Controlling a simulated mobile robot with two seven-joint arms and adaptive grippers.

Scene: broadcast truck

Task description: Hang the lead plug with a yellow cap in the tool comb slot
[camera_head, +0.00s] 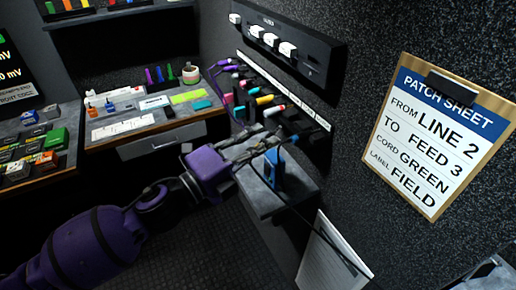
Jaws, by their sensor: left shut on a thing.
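My left gripper (274,143) reaches in from the lower left, at the near end of the wall row of plugs. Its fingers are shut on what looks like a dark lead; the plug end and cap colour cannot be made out. A plug with a yellow cap (264,99) shows in the row of coloured plugs, beyond and above the fingers. The row lies under a white labelled strip (285,90) on the wall; I cannot tell which part is the tool comb slot. My right gripper is not in view.
A grey shelf (262,203) with a blue tool (275,168) stands just below the fingers. A patch sheet clipboard (436,140) hangs on the right wall. A white-knobbed panel (285,45) is above the row. A cluttered desk (207,108) is at the back left.

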